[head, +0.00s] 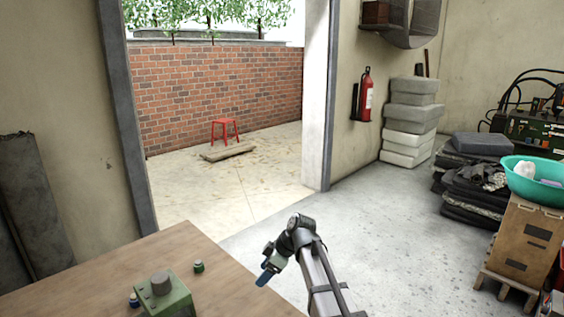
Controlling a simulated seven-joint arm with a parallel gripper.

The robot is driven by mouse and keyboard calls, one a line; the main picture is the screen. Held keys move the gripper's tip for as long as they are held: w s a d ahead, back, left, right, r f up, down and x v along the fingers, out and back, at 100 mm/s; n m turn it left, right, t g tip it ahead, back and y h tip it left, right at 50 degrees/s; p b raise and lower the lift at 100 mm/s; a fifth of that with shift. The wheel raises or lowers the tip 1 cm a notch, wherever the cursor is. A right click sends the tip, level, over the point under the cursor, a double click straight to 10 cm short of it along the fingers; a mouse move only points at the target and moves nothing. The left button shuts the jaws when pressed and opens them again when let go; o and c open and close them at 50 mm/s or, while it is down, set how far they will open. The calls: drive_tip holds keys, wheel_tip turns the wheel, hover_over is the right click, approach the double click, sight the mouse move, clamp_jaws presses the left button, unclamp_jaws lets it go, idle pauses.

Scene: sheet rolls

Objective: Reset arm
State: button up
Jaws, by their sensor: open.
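My gripper (264,277) is at the end of my arm, low in the middle of the head view. It appears just off the right edge of the wooden table (185,255), and its fingers point down and to the left. It is open, and I see nothing held in it. The fingertips are small and dark in this view, and their height against the tabletop is hard to tell.
A green block with a grey cylinder on top (165,297) stands on the table. Boxes (408,120) stand at right; the floor between is clear.

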drive_tip(key=w+d+f+m+t+h, duration=0.15)
drive_tip(key=w+d+f+m, duration=0.5)
drive_tip(key=d+f, duration=0.65)
drive_tip(key=s+d+f+m+h, duration=0.1)
drive_tip(key=s+d+f, duration=0.1)
drive_tip(key=f, duration=0.3)
drive_tip(key=s+d+f+m, duration=0.1)
drive_tip(key=s+d+f, duration=0.15)
drive_tip(key=f, duration=0.35)
drive_tip(key=s+d+f+m+g+h, duration=0.1)
drive_tip(key=s+f+m+g, duration=0.2)
drive_tip(key=s+f, duration=0.7)
drive_tip(key=s+d+f+m+g+h, duration=0.1)
drive_tip(key=s+f, duration=0.3)
drive_tip(key=s, duration=0.8)
drive_tip(key=s+d+f+m+g, duration=0.1)
drive_tip(key=s+f, duration=0.3)
drive_tip(key=s, duration=0.8)
drive_tip(key=s+d+f+m+g+h, duration=0.1)
drive_tip(key=s+f+m+g, duration=0.2)
drive_tip(key=s, duration=0.9)
drive_tip(key=shift+s+d+f+g+h, duration=0.3)
drive_tip(key=shift+s+f+g+h, duration=0.1)
drive_tip(key=shift+f, duration=0.55)
